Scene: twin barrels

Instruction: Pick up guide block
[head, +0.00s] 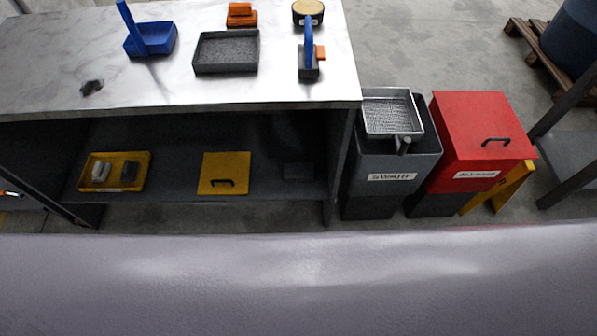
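No thing in view is labelled as the guide block, so I cannot tell for sure which it is. An orange stepped block (241,15) sits at the back of the metal bench top (290,87), behind a dark grey tray (226,69). A smaller orange piece (320,52) is at the right side of a blue-handled tool with a dark base (308,70). A dark block (298,171) lies on the lower shelf, dim in shadow. Neither of my grippers shows in the head view.
A blue dustpan (151,39) and a round tan-topped tin (308,12) are on the bench. Right of the bench stand a grey swarf bin (370,190) with a mesh basket (391,112) and a red-lidded bin (460,125).

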